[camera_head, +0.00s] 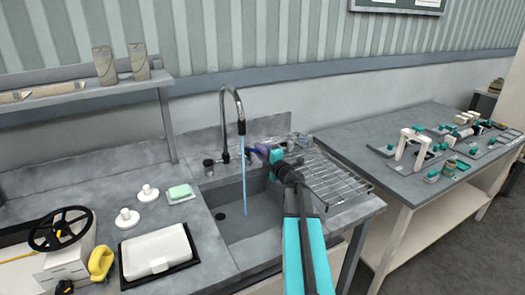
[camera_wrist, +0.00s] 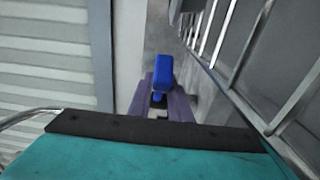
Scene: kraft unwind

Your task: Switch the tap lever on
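The tap's curved dark spout (camera_head: 233,95) stands behind the sink basin (camera_head: 226,209). A light-blue stream of water (camera_head: 244,175) runs from it into the basin. My gripper (camera_head: 260,149) is at the back right of the sink, to the right of the spout. In the wrist view, a blue lever (camera_wrist: 160,70) stands at the purple fingertips of my gripper (camera_wrist: 162,105), with a finger on each side of its lower end. Whether the fingers press on it is not clear. In the head view the lever is not distinct beside the fingers.
A wire drying rack (camera_head: 325,172) lies close to the right of my gripper; its bars also show in the wrist view (camera_wrist: 225,45). A green sponge (camera_head: 180,192) on a dish and a white box (camera_head: 156,252) sit left of the sink. The wall is close behind.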

